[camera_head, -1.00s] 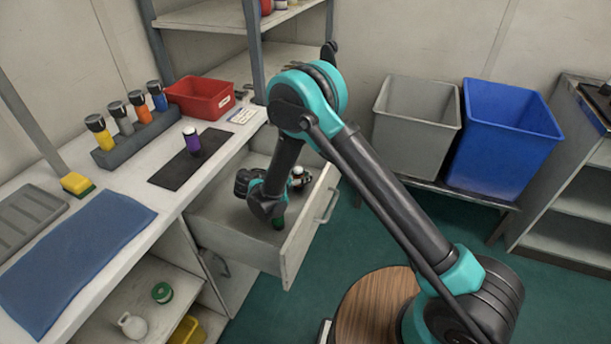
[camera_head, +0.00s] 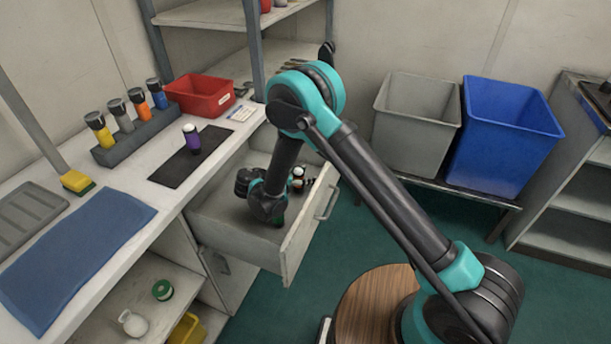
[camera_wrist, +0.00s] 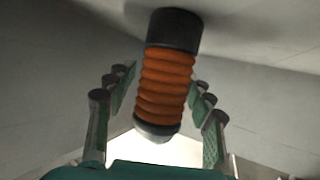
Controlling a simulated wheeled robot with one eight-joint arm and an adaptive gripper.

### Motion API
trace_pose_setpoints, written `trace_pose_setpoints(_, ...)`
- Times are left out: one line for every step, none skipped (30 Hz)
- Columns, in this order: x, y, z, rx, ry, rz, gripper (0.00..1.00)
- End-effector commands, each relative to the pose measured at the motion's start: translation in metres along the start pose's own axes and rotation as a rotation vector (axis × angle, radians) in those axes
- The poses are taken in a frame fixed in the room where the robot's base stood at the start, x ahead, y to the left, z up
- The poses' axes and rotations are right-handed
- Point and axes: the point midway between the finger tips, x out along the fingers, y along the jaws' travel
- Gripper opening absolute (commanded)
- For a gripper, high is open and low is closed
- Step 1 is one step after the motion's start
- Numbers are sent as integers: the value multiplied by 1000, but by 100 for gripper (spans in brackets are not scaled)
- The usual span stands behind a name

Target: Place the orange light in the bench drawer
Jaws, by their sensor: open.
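The orange light, a ribbed orange cylinder with a black cap and a dark rounded end, shows in the wrist view (camera_wrist: 165,82). Its black cap is against or close to a grey surface. My gripper (camera_wrist: 160,92) is open, with fingers on both sides of the light and visible gaps. In the head view, a small white-topped object (camera_head: 298,172), which seems to be this light, is upright in the open bench drawer (camera_head: 235,232). My wrist hangs low over the drawer and hides part of its inside.
On the bench are a rack (camera_head: 137,140) of several coloured bottle-like items, a purple item (camera_head: 192,140) on a dark mat, a red bin (camera_head: 200,97) and a blue cloth (camera_head: 75,255). Grey (camera_head: 415,125) and blue (camera_head: 508,135) bins stand right. The drawer front (camera_head: 310,225) borders open floor.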

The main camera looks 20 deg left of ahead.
Motion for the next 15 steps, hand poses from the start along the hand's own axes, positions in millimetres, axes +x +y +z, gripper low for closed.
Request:
trace_pose_setpoints(-1, 0, -3, 0, 0, 0, 53)
trace_pose_setpoints(-2, 0, -6, 0, 0, 0, 53)
trace_pose_setpoints(-4, 0, -10, 0, 0, 0, 53)
trace_pose_setpoints(-6, 0, -12, 0, 0, -1, 53)
trace_pose_setpoints(-13, 0, -10, -1, 0, -3, 53)
trace_pose_setpoints(-20, 0, -10, -1, 0, -4, 53)
trace_pose_setpoints(-26, 0, -10, -1, 0, -3, 53)
trace_pose_setpoints(-31, 0, -10, -1, 0, -3, 53)
trace_pose_setpoints(-39, -1, -10, -2, 0, -4, 53)
trace_pose_setpoints(-44, 0, -10, -2, 0, -4, 53)
trace_pose_setpoints(-49, 0, -10, -2, 0, -2, 53)
trace_pose_setpoints(-55, 0, -10, -1, 0, -2, 53)
trace_pose_setpoints(-59, 0, -10, -1, 0, -3, 53)
trace_pose_setpoints(-63, 0, -10, -1, 0, -3, 53)
trace_pose_setpoints(-68, 0, -10, -1, 0, -2, 53)
